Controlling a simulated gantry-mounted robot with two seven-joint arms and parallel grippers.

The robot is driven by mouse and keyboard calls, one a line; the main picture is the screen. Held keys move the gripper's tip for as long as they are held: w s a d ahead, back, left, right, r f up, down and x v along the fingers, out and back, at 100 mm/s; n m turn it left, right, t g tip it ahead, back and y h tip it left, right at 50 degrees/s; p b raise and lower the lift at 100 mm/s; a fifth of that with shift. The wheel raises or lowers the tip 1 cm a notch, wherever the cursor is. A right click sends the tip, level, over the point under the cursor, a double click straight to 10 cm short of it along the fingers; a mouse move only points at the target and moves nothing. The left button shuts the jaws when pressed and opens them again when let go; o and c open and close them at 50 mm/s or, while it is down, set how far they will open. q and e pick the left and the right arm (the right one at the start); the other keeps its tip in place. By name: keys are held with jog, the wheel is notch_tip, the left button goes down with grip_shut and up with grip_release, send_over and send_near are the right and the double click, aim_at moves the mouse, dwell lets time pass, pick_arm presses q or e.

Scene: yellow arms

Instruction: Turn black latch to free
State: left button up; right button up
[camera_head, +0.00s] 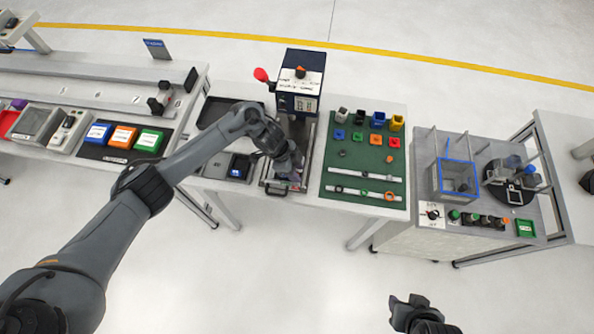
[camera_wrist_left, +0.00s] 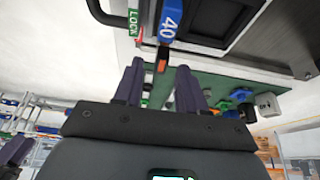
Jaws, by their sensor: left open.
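My left gripper (camera_head: 290,172) is at the front of the machine (camera_head: 301,82) on the middle table. In the left wrist view its two purple fingers (camera_wrist_left: 158,72) are apart. A small dark piece with an orange part (camera_wrist_left: 163,60) shows near the gap between the fingertips; I cannot tell whether it is the black latch or whether it touches them. Just beyond are a green LOCK label (camera_wrist_left: 133,22) and a blue label reading 40 (camera_wrist_left: 170,18). In the head view my arm and gripper hide the latch area. My right gripper (camera_head: 408,308) is at the bottom edge, away from the tables.
A green mat (camera_head: 345,150) with small coloured blocks and rings lies right of the machine. A black tray (camera_head: 218,112) is on its left. A red-knobbed lever (camera_head: 262,75) sticks out of the machine's left side. The floor in front is clear.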

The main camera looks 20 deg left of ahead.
pick_arm(q)
jog(key=shift+d+f, duration=0.2)
jog(key=shift+f, duration=0.25)
grip_shut()
